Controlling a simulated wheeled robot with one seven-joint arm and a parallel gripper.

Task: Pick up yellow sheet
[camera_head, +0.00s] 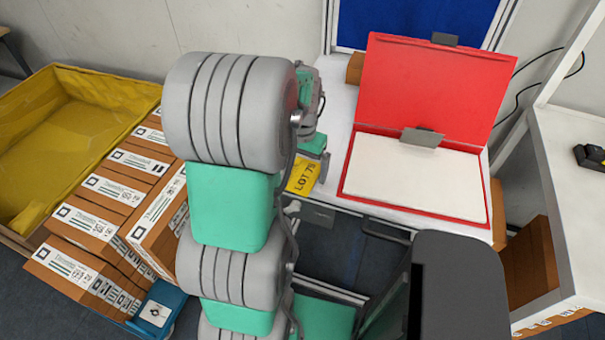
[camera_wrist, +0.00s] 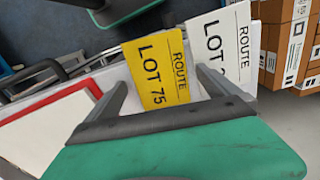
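The yellow sheet (camera_wrist: 158,72), printed LOT 75 and ROUTE, lies at the table's front edge. It also shows in the head view (camera_head: 303,177), just below my wrist, partly hidden by my arm. My gripper (camera_wrist: 162,78) is open and empty. In the wrist view its two fingers appear on either side of the yellow sheet, the right one near its right edge. Whether the fingers touch the sheet or the table cannot be told. A white sheet (camera_wrist: 219,40) with similar print lies right beside it, its lower part hidden by the right finger.
A red open folder (camera_head: 432,85) with white paper under its clip lies on the white table (camera_head: 337,110). Stacked brown labelled boxes (camera_head: 125,195) and a yellow-lined bin (camera_head: 60,130) stand at left. A white shelf (camera_head: 575,190) stands at right.

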